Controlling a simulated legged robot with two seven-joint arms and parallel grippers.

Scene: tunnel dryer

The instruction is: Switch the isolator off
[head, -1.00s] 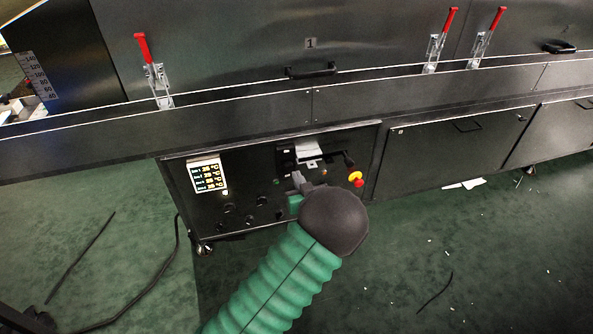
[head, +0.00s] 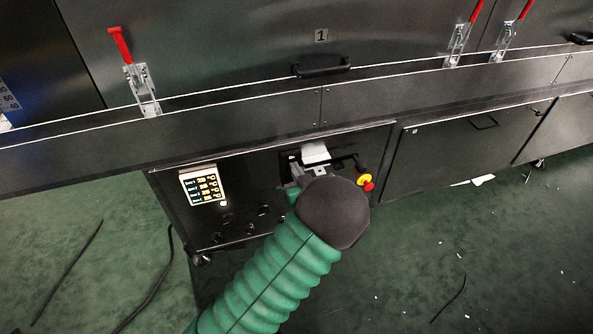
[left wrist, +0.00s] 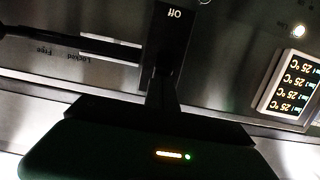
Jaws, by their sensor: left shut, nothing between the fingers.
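The isolator looks to be the black plate (left wrist: 174,38) marked "Off", upside down in the left wrist view. In the head view its upper edge (head: 292,156) shows on the dark control panel; my wrist covers the area below. I cannot make out its handle's position. My left gripper (head: 297,182) is shut and empty in front of the panel. In the left wrist view its dark fingers (left wrist: 163,92) overlap the plate's end; whether they touch is unclear. My right gripper is not in view.
A black lever (left wrist: 62,42) beside "Free" and "Locked" labels is close by the fingers. A red and yellow emergency stop (head: 367,183) is right of my wrist. A temperature display (head: 203,185) is at left. The dryer's ledge (head: 230,128) overhangs the panel.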

